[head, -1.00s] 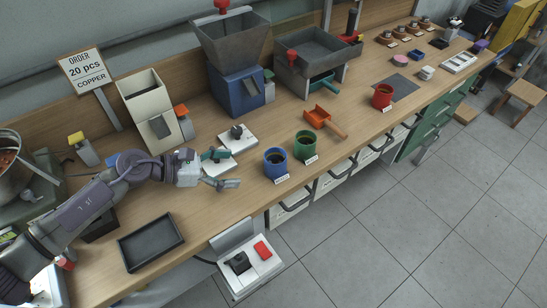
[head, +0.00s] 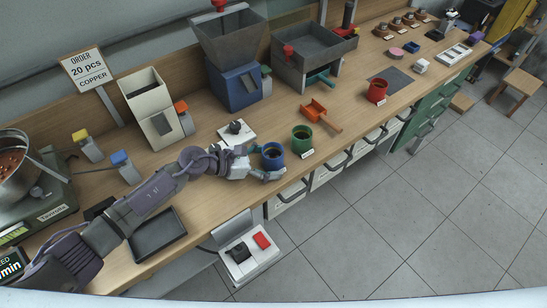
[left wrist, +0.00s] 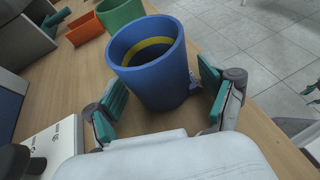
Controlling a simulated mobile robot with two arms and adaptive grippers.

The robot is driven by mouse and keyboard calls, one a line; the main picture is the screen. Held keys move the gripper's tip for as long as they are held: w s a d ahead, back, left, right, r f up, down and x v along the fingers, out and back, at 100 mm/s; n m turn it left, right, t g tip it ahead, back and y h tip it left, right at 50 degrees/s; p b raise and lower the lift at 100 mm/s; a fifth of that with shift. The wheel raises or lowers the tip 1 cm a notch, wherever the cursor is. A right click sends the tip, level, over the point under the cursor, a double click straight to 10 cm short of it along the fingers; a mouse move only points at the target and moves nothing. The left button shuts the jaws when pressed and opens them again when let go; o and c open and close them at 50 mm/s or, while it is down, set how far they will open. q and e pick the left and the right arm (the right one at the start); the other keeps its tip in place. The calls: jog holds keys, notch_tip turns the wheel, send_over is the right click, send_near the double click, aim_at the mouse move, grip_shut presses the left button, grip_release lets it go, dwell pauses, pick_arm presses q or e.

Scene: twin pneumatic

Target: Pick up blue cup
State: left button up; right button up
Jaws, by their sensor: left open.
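The blue cup (head: 272,155) stands upright on the wooden bench, left of the green cup (head: 302,139). In the left wrist view the blue cup (left wrist: 150,62) fills the upper middle, with a yellow band inside. My left gripper (head: 262,162) is open, with its fingers on either side of the cup's near part. In the left wrist view the teal finger pads of the left gripper (left wrist: 162,101) flank the cup, and a gap shows at the left pad. Contact at the right pad is unclear.
A white plate with a dark knob (head: 236,131) lies left of the cup. An orange scoop (head: 318,112) and a red cup (head: 377,92) stand farther right. A black tray (head: 158,236) lies at the front left. The bench's front edge is close to the cup.

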pick_arm(q)
jog(key=c, duration=1.1)
